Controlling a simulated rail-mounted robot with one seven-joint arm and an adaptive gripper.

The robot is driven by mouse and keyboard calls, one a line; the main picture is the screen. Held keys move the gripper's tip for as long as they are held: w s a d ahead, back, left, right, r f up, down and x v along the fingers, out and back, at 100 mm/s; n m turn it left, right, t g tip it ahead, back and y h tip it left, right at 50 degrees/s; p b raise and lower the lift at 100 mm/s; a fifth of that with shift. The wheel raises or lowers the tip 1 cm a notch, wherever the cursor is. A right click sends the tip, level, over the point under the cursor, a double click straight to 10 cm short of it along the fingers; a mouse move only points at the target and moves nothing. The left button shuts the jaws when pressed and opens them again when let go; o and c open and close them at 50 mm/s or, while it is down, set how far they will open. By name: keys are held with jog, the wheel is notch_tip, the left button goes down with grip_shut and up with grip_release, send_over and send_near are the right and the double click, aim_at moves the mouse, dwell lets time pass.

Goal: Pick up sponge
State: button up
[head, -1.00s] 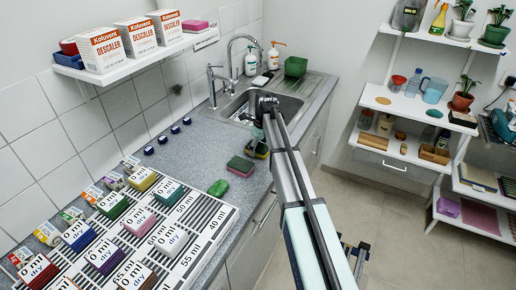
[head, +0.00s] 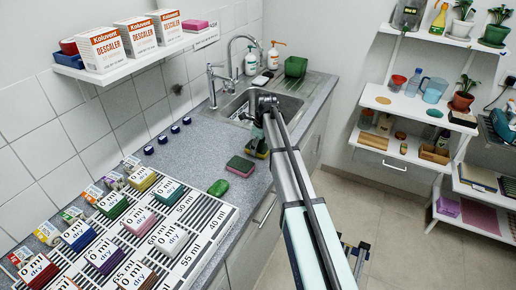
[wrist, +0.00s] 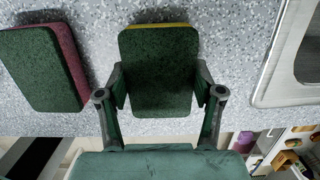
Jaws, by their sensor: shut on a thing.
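A sponge (wrist: 158,55) with a dark green scouring face and a thin yellow edge is between my gripper's fingers in the wrist view. My gripper (wrist: 160,88) is shut on it, one finger pressed to each side. In the head view, part of this sponge (head: 261,154) shows beside my arm by the counter's front edge; the arm hides the rest. I cannot tell whether it touches the counter. A second sponge, green over pink (head: 240,166), lies just left of it and also shows in the wrist view (wrist: 38,70).
A green oval object (head: 218,188) lies nearer on the counter.

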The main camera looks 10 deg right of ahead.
notch_tip(320, 180, up, 20)
jog(key=b, duration=0.4)
jog(key=shift+f, duration=0.15)
jog(key=shift+o, duration=0.4)
jog(key=c, duration=0.4)
